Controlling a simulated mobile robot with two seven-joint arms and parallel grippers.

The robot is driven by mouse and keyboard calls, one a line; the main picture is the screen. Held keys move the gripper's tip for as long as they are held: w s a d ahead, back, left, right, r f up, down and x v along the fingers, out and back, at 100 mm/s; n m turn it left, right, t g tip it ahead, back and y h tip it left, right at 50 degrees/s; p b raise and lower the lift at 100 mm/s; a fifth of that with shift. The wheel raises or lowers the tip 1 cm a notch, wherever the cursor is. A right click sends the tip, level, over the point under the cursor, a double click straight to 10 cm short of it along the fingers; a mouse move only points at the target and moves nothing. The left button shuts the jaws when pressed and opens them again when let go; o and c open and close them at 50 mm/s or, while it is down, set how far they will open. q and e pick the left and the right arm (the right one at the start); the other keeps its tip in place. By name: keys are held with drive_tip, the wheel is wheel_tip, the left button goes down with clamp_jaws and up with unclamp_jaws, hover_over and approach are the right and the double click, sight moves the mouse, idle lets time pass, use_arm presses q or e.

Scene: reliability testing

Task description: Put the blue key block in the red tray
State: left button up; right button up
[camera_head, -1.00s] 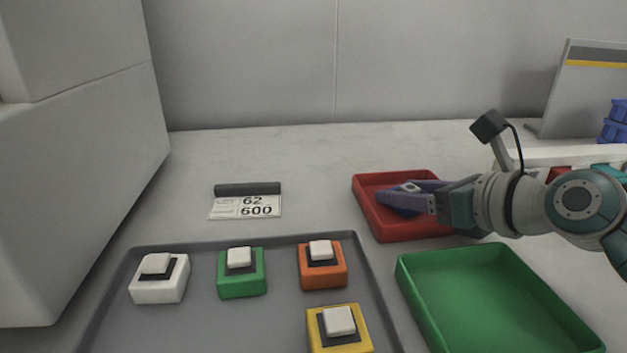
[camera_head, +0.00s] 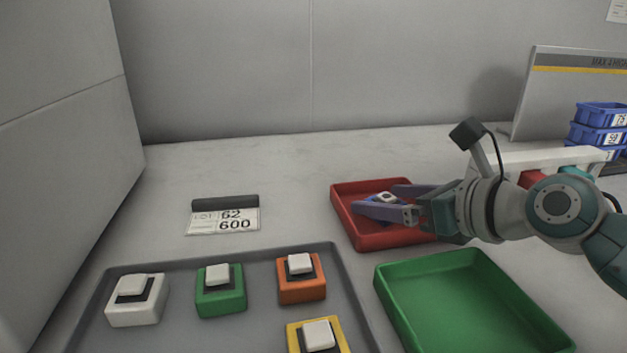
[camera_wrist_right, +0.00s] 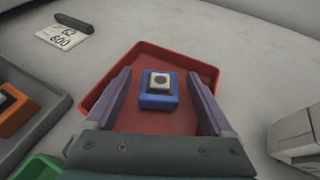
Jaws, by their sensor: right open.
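The blue key block (camera_wrist_right: 158,101) has a pale key cap with a dark round mark. It rests on the floor of the red tray (camera_wrist_right: 148,56) in the right wrist view. In the head view the block (camera_head: 384,197) is partly hidden by a finger, inside the red tray (camera_head: 345,190). My right gripper (camera_head: 378,199) is open over the tray. Its fingers (camera_wrist_right: 159,88) are spread on both sides of the block, with gaps between them and it. My left gripper is not in view.
A grey tray (camera_head: 245,325) at the front holds white, green, orange and yellow key blocks. An empty green tray (camera_head: 465,300) lies in front of the red one. A label card (camera_head: 223,220) lies left. Blue bins (camera_head: 598,125) and a grey panel (camera_head: 570,90) stand at back right.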

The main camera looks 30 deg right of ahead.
drive_tip(key=p+v, duration=0.3)
drive_tip(key=v, duration=0.7)
drive_tip(key=shift+s+r, duration=0.25)
drive_tip(key=shift+s, duration=0.25)
drive_tip(key=s+a+r+n+g+y+p, duration=0.1)
drive_tip(key=s+a+r+n+g+p, duration=0.35)
drive_tip(key=n+p, duration=0.45)
drive_tip(key=s+a+r+n+g+p, duration=0.25)
drive_tip(key=a+r+n+p, duration=0.4)
drive_tip(key=n, duration=0.45)
drive_tip(key=s+r+n+g+h+p, duration=0.3)
drive_tip(key=s+r+n+p, duration=0.7)
drive_tip(key=r+n+p, duration=0.5)
wheel_tip(320, 180, up, 34)
drive_tip(key=n+p, duration=0.1)
drive_tip(key=p, duration=3.3)
drive_tip(key=shift+w+a+f+p, duration=0.25)
drive_tip(key=shift+w+a+p, duration=0.05)
drive_tip(key=shift+a+p, duration=0.1)
